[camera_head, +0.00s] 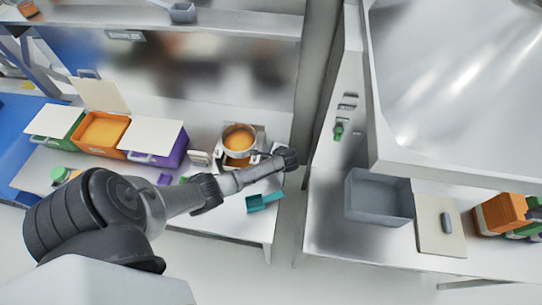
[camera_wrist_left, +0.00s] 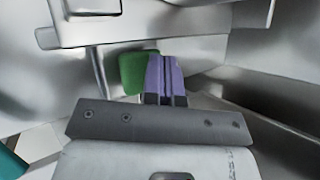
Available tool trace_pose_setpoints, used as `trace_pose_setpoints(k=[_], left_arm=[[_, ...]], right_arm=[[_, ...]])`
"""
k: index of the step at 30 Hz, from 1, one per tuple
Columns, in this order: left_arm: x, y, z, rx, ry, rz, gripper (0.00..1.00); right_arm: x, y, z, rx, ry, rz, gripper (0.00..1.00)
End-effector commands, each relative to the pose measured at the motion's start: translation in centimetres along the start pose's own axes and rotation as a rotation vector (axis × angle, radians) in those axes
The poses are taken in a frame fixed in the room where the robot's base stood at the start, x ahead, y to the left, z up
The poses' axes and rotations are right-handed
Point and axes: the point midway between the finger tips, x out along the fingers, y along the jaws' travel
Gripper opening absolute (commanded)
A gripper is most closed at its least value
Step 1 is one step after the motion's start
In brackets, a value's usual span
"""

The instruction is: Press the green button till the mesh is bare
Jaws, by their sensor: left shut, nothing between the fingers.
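A round metal sieve (camera_head: 238,138) with orange material in it sits on a small stand on the left bench in the head view. More orange material shows just below it. My left arm reaches across the bench to beside this stand, and its fingertips are hard to make out there. In the left wrist view my left gripper (camera_wrist_left: 165,60) has its purple fingers shut together, with nothing between them. A green button (camera_wrist_left: 135,72) shows right behind and beside the fingertips. I cannot tell whether they touch it. The mesh itself is hidden under the orange material.
A teal scoop (camera_head: 264,202) lies near the bench's front edge. Green, orange (camera_head: 120,126) and purple (camera_head: 180,152) lidded bins stand to the left. Across a gap, the right bench holds a grey bin (camera_head: 378,199) under a large metal hopper (camera_head: 455,70). A green fitting (camera_head: 338,131) sits beside it.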

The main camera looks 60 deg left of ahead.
Motion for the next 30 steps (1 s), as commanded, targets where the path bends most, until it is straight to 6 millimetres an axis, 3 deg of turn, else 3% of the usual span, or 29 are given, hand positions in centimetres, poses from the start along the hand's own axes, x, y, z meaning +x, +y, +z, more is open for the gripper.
trace_pose_setpoints(k=[30], left_arm=[[0.83,0.64,-0.64,0.000,0.001,0.000,0.00]], right_arm=[[0.76,0.12,0.27,-0.005,0.000,0.004,0.00]])
